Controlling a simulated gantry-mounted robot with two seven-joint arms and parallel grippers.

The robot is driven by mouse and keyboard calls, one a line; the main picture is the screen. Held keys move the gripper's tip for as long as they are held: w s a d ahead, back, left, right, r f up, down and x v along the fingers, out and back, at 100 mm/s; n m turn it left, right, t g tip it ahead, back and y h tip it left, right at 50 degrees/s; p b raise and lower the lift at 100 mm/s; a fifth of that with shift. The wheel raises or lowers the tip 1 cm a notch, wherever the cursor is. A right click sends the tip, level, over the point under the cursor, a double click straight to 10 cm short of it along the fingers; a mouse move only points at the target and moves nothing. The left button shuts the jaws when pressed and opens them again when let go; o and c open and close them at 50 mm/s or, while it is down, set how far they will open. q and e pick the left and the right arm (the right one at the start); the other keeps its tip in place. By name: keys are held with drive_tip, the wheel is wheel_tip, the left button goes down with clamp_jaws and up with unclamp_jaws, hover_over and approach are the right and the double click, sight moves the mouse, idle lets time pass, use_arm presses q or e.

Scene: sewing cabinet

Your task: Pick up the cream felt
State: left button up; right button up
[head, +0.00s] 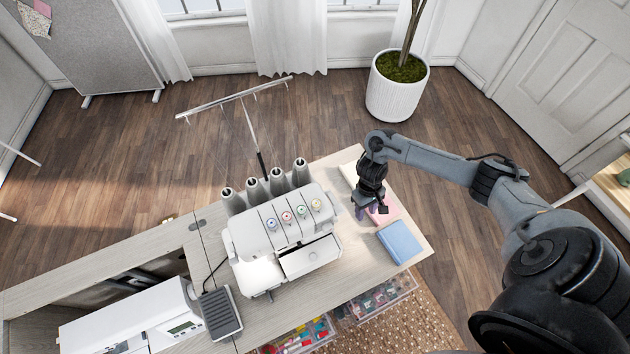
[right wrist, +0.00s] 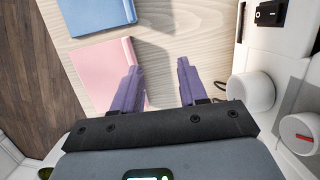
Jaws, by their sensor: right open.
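The cream felt (head: 348,173) lies on the wooden cabinet top near its far edge, partly hidden behind my right gripper in the head view. I cannot make it out in the right wrist view. My right gripper (head: 362,211) points down over the cabinet top between the serger and the felts. Its purple fingers (right wrist: 155,78) are apart with bare wood between them. My left gripper is out of view.
A blue felt (head: 400,242) lies nearer the front right corner of the cabinet top (head: 345,262). A white serger (head: 280,235) with thread cones stands left of the gripper. Clear drawers (head: 380,298) stick out below the front edge.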

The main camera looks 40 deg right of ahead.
drive_tip(key=w+d+r+t+h+b, duration=0.1)
drive_tip(key=w+d+r+t+b, duration=0.2)
drive_tip(key=w+d, duration=0.6)
drive_tip(key=shift+g, duration=0.4)
drive_tip(key=f+b, duration=0.1)
drive_tip(key=f, duration=0.2)
drive_tip(key=f+b, duration=0.1)
drive_tip(key=f, duration=0.2)
drive_tip(key=w+a+f+b, duration=0.1)
drive_tip(key=f, duration=0.2)
drive_tip(key=shift+w+a+f, duration=0.1)
drive_tip(key=shift+f, duration=0.15)
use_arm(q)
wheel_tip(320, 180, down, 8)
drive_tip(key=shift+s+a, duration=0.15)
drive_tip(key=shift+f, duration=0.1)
use_arm(e)
drive_tip(key=shift+c, duration=0.3)
clamp_jaws()
